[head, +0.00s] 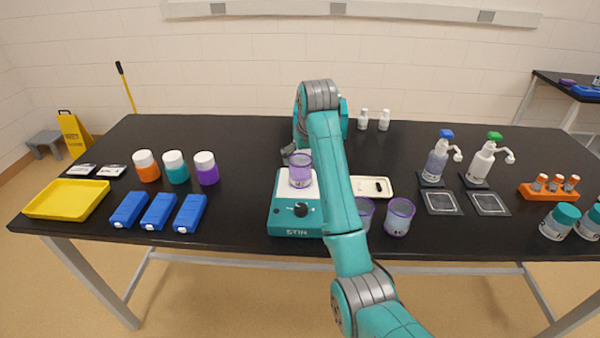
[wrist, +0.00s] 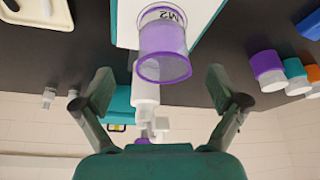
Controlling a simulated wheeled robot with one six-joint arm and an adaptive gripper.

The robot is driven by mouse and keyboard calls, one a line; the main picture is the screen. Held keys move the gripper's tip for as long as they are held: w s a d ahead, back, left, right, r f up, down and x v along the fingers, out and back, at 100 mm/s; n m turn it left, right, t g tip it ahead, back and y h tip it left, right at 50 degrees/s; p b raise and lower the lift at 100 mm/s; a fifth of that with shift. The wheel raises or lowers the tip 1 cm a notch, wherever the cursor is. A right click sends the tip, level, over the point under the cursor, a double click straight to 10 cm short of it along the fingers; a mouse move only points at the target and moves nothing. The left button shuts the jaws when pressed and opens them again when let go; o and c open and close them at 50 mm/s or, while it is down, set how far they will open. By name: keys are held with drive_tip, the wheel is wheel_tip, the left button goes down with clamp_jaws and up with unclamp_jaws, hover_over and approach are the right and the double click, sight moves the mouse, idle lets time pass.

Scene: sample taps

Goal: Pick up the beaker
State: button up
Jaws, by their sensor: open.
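A clear beaker with a purple tint (head: 300,170) stands upright on the white top of a teal stirrer marked STIN (head: 300,223). In the wrist view the same beaker (wrist: 164,52) shows with a purple rim and the mark M2, upside down in the picture. My gripper (wrist: 160,88) is open and empty, its fingers apart on either side of the beaker's rim in that view. In the head view my gripper (head: 291,152) is behind the beaker, mostly hidden by it and my arm. I cannot tell how far apart they are.
Two more purple beakers (head: 399,217) (head: 365,212) stand right of the stirrer, one partly behind my arm. A white tray (head: 378,187) lies behind them. Three blue boxes (head: 159,211), lidded jars (head: 176,167) and a yellow tray (head: 67,199) are left.

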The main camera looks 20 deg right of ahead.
sight(300, 173)
drive_tip(key=x, duration=0.9)
drive_tip(key=shift+a+f, duration=0.1)
drive_tip(key=shift+a, duration=0.1)
drive_tip(key=shift+c, duration=0.2)
drive_tip(key=c, duration=1.2)
